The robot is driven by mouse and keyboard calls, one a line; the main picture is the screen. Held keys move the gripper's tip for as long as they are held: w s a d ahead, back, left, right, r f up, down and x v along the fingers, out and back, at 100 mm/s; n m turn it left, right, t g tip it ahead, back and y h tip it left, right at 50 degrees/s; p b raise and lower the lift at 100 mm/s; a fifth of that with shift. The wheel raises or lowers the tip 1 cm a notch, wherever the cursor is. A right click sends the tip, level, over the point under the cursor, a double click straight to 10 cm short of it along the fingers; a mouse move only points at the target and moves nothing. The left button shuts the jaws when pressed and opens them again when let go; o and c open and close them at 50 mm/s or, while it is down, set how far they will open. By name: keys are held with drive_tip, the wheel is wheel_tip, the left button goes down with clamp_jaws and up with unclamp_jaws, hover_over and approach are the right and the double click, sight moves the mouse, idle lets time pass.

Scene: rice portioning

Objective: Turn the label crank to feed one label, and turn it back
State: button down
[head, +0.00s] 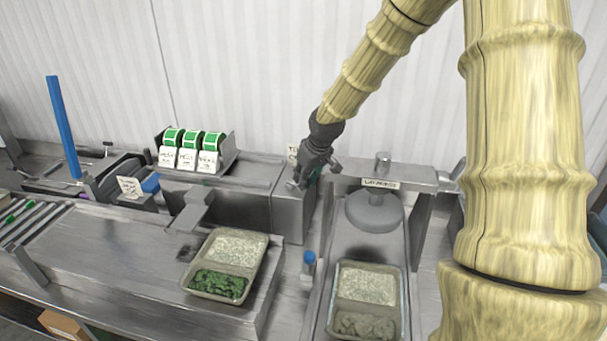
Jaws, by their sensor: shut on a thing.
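My gripper (308,178) is dark and points down at the top of a grey metal box at the middle of the bench, in front of the white wall. It is shut on a small part there, which I take to be the label crank; the fingers hide most of it. A small sign stands just behind, its text mostly covered. A label-marked machine (382,183) with a round grey press head (374,211) stands to the right of the gripper. I cannot tell how far the crank is turned.
A tray with rice and greens (184,284) sits on the left bench. Another tray (404,320) sits under the right machine's front. Green label rolls (190,140) stand in a rack behind. A blue post (63,127) rises at left. A blue-capped item (309,258) stands between the trays.

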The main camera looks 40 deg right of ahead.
drive_tip(key=shift+w+d+n+g+y+p, duration=0.25)
drive_tip(key=shift+w+d+n+y+p, duration=0.3)
drive_tip(key=shift+n, duration=1)
drive_tip(key=shift+w+d+n+g+y+p, duration=0.2)
drive_tip(key=shift+w+d+n+y+p, duration=0.3)
drive_tip(key=shift+n, duration=1)
drive_tip(key=shift+w+d+n+g+y+p, duration=0.35)
drive_tip(key=shift+n+y+p, duration=0.3)
drive_tip(key=shift+n, duration=0.9)
drive_tip(key=shift+w, duration=0.1)
drive_tip(key=c, duration=1.3)
unclamp_jaws()
drive_tip(key=shift+d, duration=0.1)
drive_tip(key=shift+o, duration=0.2)
drive_tip(key=shift+r, duration=0.35)
drive_tip(key=v, duration=1.1)
drive_tip(key=shift+d, duration=0.15)
